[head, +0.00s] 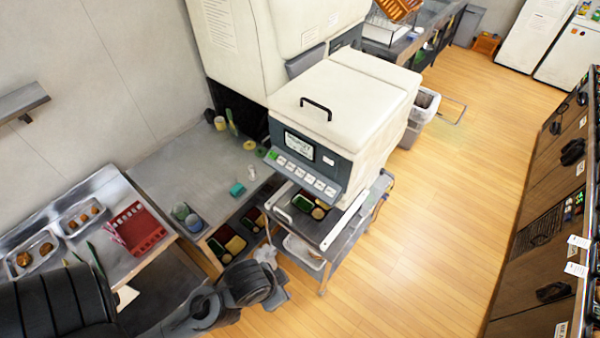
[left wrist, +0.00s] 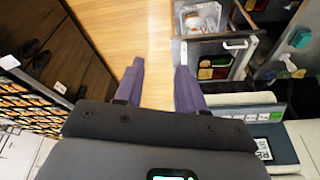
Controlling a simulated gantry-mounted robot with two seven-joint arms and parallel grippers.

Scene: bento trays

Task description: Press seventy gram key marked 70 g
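The cream machine (head: 345,95) has a slanted dark panel with a small display (head: 299,146) and a row of keys (head: 306,177). One key at the row's left end is green and the others are pale. Their labels are too small to read, so I cannot tell which is the 70 g key. In the left wrist view the key row (left wrist: 235,115) and display (left wrist: 264,148) lie at the lower right. My left gripper (left wrist: 160,85) has its two purple-grey fingers apart with nothing between them, to the left of the keys and not touching them. My right gripper is not in view.
A bento tray (head: 283,216) with coloured food compartments sits below the panel. It also shows in the left wrist view (left wrist: 193,72). A grey counter (head: 188,160) stands left of the machine. A red rack (head: 140,243) lies on the left table. The wooden floor at right is clear.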

